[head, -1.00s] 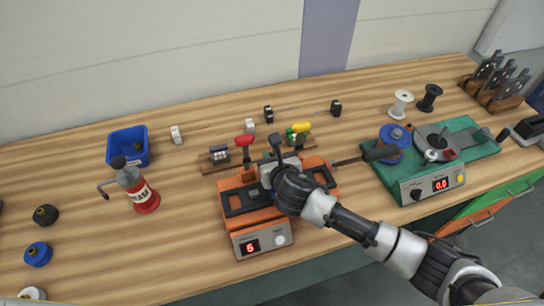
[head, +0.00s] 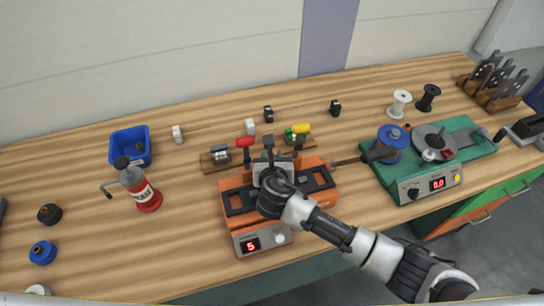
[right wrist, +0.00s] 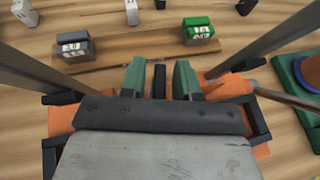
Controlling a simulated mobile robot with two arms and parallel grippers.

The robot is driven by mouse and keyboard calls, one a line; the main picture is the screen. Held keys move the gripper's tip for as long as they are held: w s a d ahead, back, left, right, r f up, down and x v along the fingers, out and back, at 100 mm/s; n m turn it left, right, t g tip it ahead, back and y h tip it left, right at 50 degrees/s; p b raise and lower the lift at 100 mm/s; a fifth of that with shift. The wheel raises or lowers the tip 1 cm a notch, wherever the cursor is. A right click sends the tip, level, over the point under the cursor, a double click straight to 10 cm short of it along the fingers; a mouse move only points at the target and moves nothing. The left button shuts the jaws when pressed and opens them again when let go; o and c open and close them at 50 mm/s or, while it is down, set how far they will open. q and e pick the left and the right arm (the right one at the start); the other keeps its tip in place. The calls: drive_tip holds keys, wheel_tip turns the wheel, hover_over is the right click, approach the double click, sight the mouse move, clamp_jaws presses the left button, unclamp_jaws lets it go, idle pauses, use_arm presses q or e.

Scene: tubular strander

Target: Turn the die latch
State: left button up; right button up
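The orange machine (head: 262,222) with a "5" on its display stands mid-table. My right gripper (head: 270,152) is over the middle of its top and hides much of it. In the right wrist view the two green finger pads (right wrist: 160,80) are apart. A dark upright bar (right wrist: 159,82) shows between them with a gap on each side; it may be the die latch, but I cannot tell for sure. A red-handled lever (head: 245,141) stands behind the machine's left part in the head view. My left gripper is not in view.
A wooden rack (head: 217,165) with small blocks lies behind the machine. A red bottle (head: 147,198) and blue bin (head: 128,145) are left.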

drive_tip(key=shift+o, duration=0.4)
drive_tip(key=b+v, duration=0.1)
drive_tip(key=v, duration=1)
drive_tip(key=shift+f, duration=0.1)
